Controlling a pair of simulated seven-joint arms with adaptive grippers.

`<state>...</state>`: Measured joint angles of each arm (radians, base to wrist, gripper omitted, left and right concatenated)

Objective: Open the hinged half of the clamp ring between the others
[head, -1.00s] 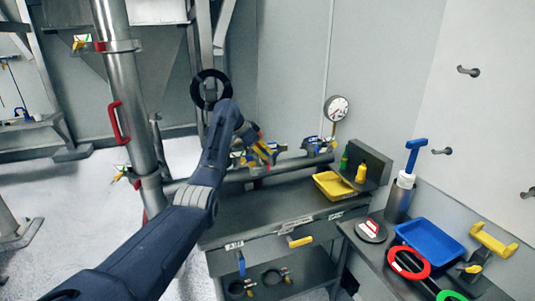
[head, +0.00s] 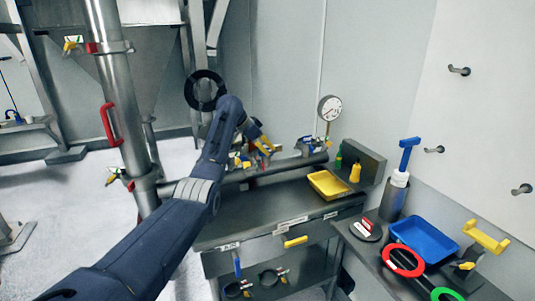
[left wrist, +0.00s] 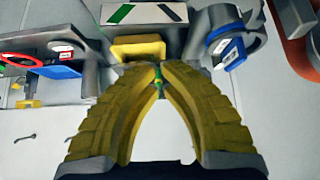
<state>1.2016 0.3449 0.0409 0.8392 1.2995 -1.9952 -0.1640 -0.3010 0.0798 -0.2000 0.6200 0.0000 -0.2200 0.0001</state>
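A horizontal grey pipe (head: 285,167) runs above the bench and carries clamp rings. The right clamp ring (head: 312,146) has blue and yellow parts. Another clamp (head: 239,161) with yellow and blue bits shows at the left, partly behind my arm. My left gripper (head: 266,147) is over the pipe between these two and hides most of what is there. In the left wrist view its yellow fingers (left wrist: 157,72) arch close together at the tips. A small green piece shows in the narrow gap; I cannot tell whether it is gripped. A blue-labelled clamp (left wrist: 235,40) is right of the fingers. My right gripper is not in view.
A blue tray (head: 448,245) and a red ring (head: 391,267) lie on the right-hand shelf. A pressure gauge (head: 330,107) stands behind the pipe.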

